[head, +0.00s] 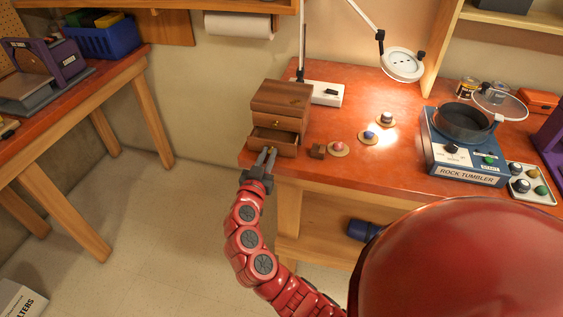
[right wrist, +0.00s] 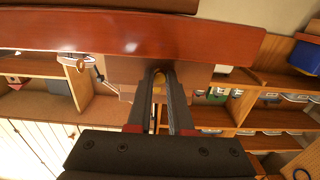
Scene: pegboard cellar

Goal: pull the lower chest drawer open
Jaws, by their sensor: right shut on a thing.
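A small wooden chest (head: 281,97) stands at the left end of the orange-red workbench. Its lower drawer (head: 272,142) sticks out from the chest, and its hollow inside shows from above. The upper drawer looks closed. My right gripper (head: 267,154) is at the front of the lower drawer, just off the bench's left end. In the right wrist view, my right gripper (right wrist: 161,80) has its two fingers shut on a brass-coloured knob (right wrist: 159,83) on the drawer front. The fingers partly hide the knob. My left gripper is not in view.
A rock tumbler (head: 464,150) stands further right. Open floor (head: 150,220) lies left of the bench.

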